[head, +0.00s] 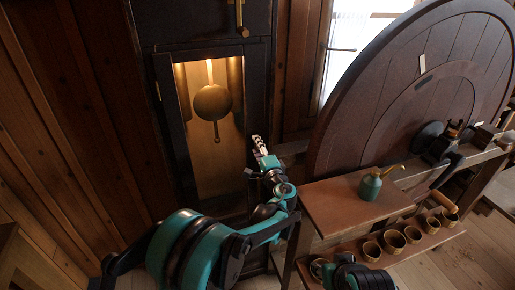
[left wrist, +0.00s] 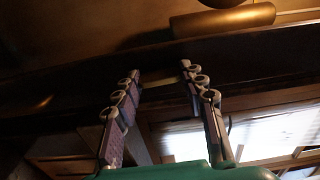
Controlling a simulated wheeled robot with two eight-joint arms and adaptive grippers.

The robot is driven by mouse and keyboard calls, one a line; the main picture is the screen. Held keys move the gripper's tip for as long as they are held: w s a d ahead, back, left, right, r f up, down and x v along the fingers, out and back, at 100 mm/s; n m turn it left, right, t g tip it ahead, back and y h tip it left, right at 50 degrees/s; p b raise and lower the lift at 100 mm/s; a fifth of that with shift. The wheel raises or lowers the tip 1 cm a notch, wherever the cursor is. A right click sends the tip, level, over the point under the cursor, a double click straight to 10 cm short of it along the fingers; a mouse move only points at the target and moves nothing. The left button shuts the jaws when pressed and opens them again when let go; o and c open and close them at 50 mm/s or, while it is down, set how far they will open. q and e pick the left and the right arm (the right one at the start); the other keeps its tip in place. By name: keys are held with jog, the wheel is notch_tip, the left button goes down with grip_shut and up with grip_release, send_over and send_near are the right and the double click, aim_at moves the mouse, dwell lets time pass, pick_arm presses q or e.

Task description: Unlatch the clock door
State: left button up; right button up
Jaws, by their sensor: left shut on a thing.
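The clock door (head: 164,95) is a tall dark frame with a window, and a round brass pendulum (head: 212,101) hangs behind it. The door looks closed. My left gripper (head: 258,143) is at the right edge of the door, about mid-height. In the left wrist view my left gripper (left wrist: 162,82) has its fingers on a small brass-coloured piece (left wrist: 160,83), which looks like the latch; the fingers hide most of it. In the head view the gripper covers that piece.
A large round wooden wheel (head: 349,113) stands right of the clock. A green spray bottle (head: 370,186) stands on a wooden shelf (head: 325,207); several small pots (head: 394,240) sit on a lower board. A bright window (head: 352,45) is behind. A plank wall is at the left.

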pick_arm(q)
jog(key=shift+m, duration=0.3)
jog(key=o, duration=1.2)
jog(key=shift+c, duration=0.2)
jog(key=v, duration=1.2)
